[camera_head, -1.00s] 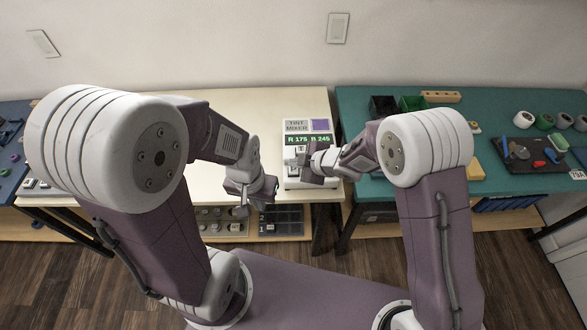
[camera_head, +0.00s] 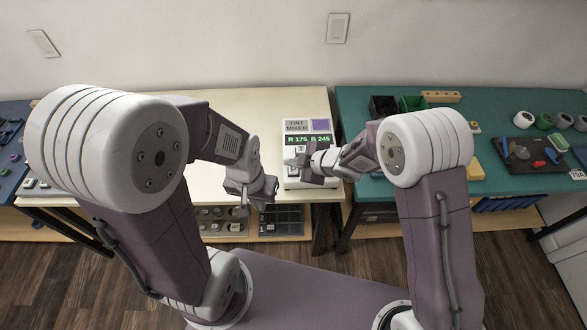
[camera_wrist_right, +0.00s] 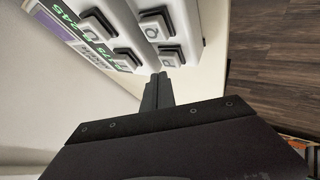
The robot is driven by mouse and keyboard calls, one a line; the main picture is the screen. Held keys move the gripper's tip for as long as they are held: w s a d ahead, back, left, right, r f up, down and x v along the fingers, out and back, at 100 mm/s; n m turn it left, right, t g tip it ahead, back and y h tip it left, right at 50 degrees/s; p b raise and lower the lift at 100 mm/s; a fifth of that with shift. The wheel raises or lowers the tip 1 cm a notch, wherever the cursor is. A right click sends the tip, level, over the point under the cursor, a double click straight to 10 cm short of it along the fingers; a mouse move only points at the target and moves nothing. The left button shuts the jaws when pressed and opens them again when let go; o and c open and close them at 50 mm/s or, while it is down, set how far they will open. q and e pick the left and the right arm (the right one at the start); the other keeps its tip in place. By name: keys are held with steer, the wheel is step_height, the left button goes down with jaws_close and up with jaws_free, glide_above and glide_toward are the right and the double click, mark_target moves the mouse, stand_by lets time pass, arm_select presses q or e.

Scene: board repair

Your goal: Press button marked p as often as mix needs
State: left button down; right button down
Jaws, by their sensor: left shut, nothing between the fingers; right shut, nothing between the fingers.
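The tint mixer (camera_head: 309,185) stands on the cream table. Its green display (camera_head: 308,140) reads R 175 B 245, with a purple swatch (camera_head: 320,125) above. One button (camera_head: 300,149) seems to carry a T; my right gripper hides part of the button face. My right gripper (camera_head: 290,162) is shut and empty in front of the buttons. The right wrist view shows its closed fingertips (camera_wrist_right: 159,76) close to a white button (camera_wrist_right: 170,57); I cannot tell whether they touch. My left gripper (camera_head: 242,211) is shut and empty near the table's front edge.
A green-topped table (camera_head: 480,105) on the right holds dark and green bins (camera_head: 413,103), a dark mat with tools (camera_head: 525,160) and several round containers (camera_head: 524,119). Grey trays (camera_head: 285,222) sit on the shelf below.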

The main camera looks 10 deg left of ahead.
mark_target(296, 171)
steer(key=shift+f, duration=0.1)
steer(key=shift+f+b, duration=0.3)
steer(key=shift+f, duration=0.05)
steer(key=shift+f+b, duration=0.45)
steer(key=shift+f, duration=0.1)
stand_by(0.6)
steer(key=shift+r, duration=0.1)
steer(key=shift+r+p, duration=0.85)
steer(key=shift+p, duration=0.1)
steer(key=shift+r, duration=0.1)
step_height(296, 171, up, 5)
steer(key=p, duration=0.5)
stand_by(3.9)
